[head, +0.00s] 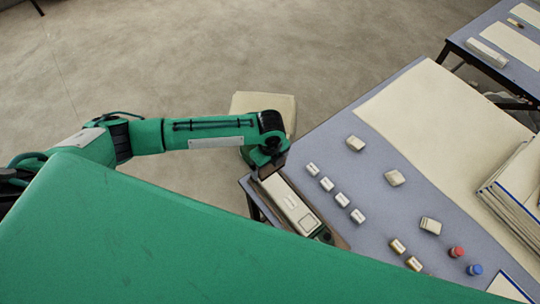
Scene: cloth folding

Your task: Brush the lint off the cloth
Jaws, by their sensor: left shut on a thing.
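My left gripper (267,173) points down at the table's left corner, by the far end of a long white box-like thing with a dark and green near end (291,205). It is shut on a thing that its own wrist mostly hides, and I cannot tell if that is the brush. A large cream cloth (425,110) lies flat across the far and right part of the blue-grey table (372,185). I cannot make out lint on it. My right gripper is not in view.
Several small white blocks (342,199) stand in a row, with larger pale blocks (394,178) beyond. Red (456,252) and blue (475,270) capped items stand near the right. A stack of boards or folded sheets (515,190) sits at the right edge. A second table (470,38) stands behind.

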